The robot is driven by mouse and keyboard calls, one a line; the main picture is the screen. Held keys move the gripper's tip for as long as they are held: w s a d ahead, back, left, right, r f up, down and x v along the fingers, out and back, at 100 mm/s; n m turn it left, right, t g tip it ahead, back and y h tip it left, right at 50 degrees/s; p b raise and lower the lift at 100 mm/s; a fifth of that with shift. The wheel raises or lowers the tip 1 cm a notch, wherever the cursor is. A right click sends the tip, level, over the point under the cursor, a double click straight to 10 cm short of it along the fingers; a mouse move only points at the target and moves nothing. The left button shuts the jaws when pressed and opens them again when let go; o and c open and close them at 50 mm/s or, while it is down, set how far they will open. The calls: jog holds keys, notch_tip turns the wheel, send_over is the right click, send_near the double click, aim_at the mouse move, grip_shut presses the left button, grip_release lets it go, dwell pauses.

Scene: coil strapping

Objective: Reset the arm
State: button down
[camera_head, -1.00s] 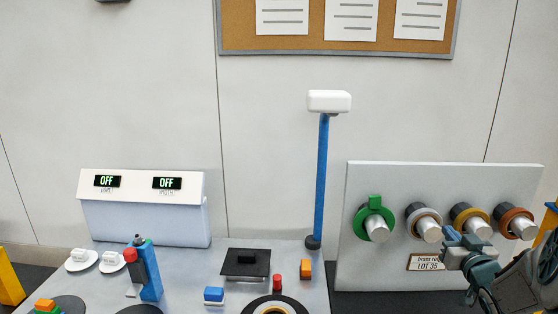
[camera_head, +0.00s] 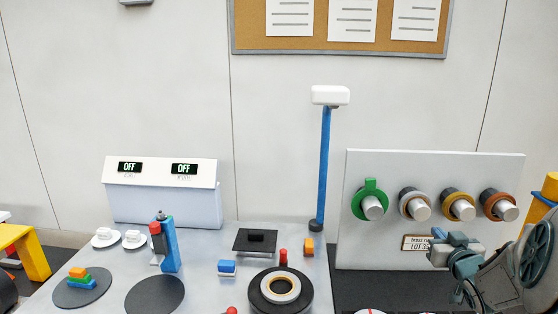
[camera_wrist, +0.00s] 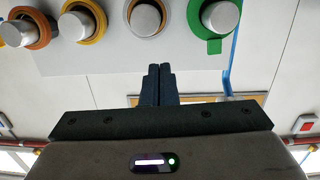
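My gripper (camera_head: 452,243) is at the right in the head view, in front of the lower part of the pale coil board (camera_head: 370,250). It partly covers the board's label (camera_head: 415,243). In the wrist view, the two dark fingers of my gripper (camera_wrist: 157,80) are together, with nothing seen between them. The board carries a green coil (camera_head: 362,205) with a tab and several brown and orange coils (camera_head: 500,192) on silver pegs. The green coil also shows in the wrist view (camera_wrist: 214,45). My gripper appears clear of all the coils.
The grey table (camera_head: 200,285) holds a dark ring coil (camera_head: 262,295), a black plate (camera_head: 245,240), a blue and red tool (camera_head: 168,245), stacked coloured blocks (camera_head: 80,278) and a blue post (camera_head: 323,170). A white box (camera_head: 160,205) has two displays reading OFF.

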jog(key=s+a+f+g, duration=0.2)
jog(key=s+a+g, duration=0.5)
jog(key=s+a, duration=0.5)
jog(key=s+a+f+g+y, duration=0.1)
jog(key=s+a+f+g, duration=0.2)
jog(key=s+a+g, duration=0.4)
jog(key=s+a, duration=0.5)
jog(key=s, duration=0.3)
jog(key=shift+a+f, duration=0.2)
jog(key=shift+f, duration=0.15)
